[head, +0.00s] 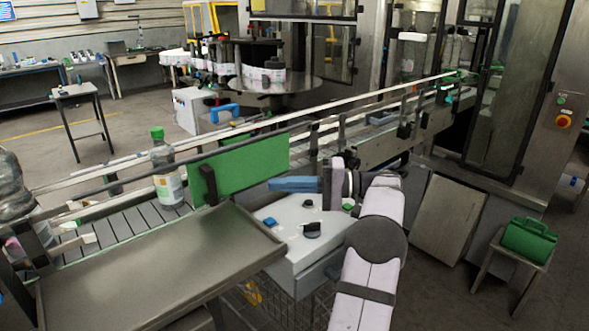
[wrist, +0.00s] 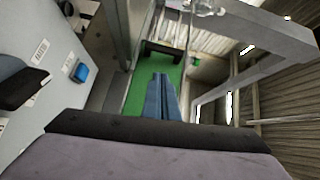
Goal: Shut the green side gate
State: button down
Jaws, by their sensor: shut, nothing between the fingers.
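The green side gate (head: 245,162) is an upright flat panel on the near side of the conveyor, with a black handle (head: 208,186) at its left end. I cannot tell how far it stands from its closed position. My gripper (head: 270,184) has blue fingers, shut and empty, pointing left in the head view, just in front of the panel's lower right part. In the wrist view the shut fingers (wrist: 160,76) show against the green gate (wrist: 138,94), with a dark block at the panel's far end. Whether the fingertips touch the panel is not clear.
A white control box (head: 300,235) with a blue button and black knob lies below my gripper. A steel tray (head: 150,265) is at the front left. A green-capped bottle (head: 167,180) stands on the conveyor left of the gate. A guide rail (head: 320,120) runs behind.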

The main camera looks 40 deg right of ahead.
notch_tip(320, 180, up, 9)
jog(key=w+a+m+t+h+b, duration=0.2)
jog(key=m+t+h, duration=0.2)
jog(key=t, duration=0.2)
jog(key=d+f+m+h, duration=0.5)
jog(key=d+h, duration=0.2)
jog(key=d, duration=0.1)
jog(key=d+f+m+g+h, duration=0.1)
jog(key=d+f+m+h, duration=0.4)
jog(key=d+h, duration=0.2)
jog(key=shift+s+d, duration=0.25)
jog(key=shift+d, duration=0.75)
jog(key=shift+w+p, duration=0.1)
jog(key=shift+p, duration=0.25)
